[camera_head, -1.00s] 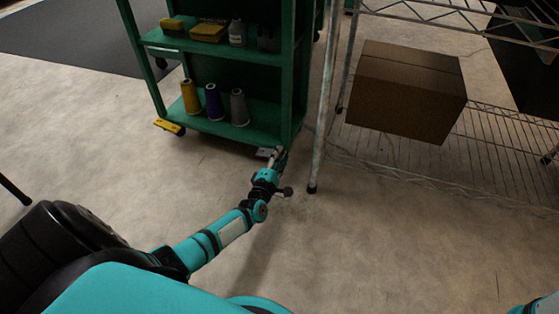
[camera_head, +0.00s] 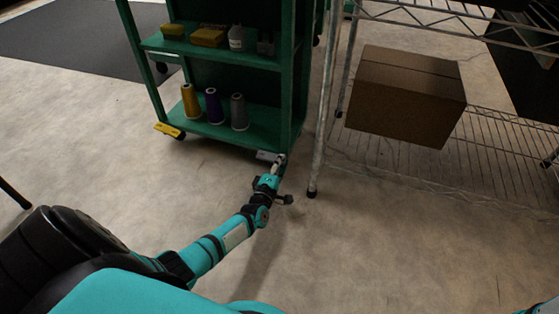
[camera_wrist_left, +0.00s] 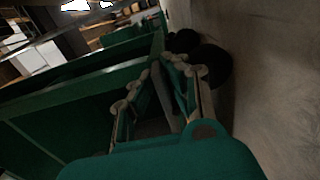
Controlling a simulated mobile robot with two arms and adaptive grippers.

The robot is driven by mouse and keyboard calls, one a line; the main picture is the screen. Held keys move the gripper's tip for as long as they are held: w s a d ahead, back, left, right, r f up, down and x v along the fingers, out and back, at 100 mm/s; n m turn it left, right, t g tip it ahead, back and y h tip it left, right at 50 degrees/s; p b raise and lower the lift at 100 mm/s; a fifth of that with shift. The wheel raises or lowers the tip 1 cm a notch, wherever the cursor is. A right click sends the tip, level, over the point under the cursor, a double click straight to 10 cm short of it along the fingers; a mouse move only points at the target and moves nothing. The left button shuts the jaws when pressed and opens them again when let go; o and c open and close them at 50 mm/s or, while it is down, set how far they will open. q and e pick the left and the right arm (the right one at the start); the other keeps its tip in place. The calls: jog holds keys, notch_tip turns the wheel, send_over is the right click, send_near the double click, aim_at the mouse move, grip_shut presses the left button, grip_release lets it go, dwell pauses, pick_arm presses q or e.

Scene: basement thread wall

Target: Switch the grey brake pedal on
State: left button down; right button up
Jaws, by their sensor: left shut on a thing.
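The grey brake pedal (camera_head: 266,156) sticks out low at the front right corner of the green cart (camera_head: 250,130). In the head view it is small and partly covered by my gripper. My left gripper (camera_head: 280,160) is at the pedal, close to the floor. In the left wrist view a grey plate, the pedal (camera_wrist_left: 164,88), lies between the two fingers (camera_wrist_left: 160,95), and they are shut on it. The pedal's exact tilt is hard to tell. My right gripper is not in view.
A yellow pedal (camera_head: 168,130) is at the cart's left corner by a caster. Thread cones (camera_head: 213,106) stand on the lower shelf. A wire rack's post (camera_head: 318,150) stands close right of my gripper, with a cardboard box (camera_head: 405,95) on the rack. Floor in front is clear.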

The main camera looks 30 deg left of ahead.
pick_arm(q)
jog(key=m, duration=0.1)
jog(key=f+m, duration=0.1)
jog(key=m, duration=0.1)
jog(key=c, duration=1.4)
grip_release()
jog(key=shift+r, duration=0.1)
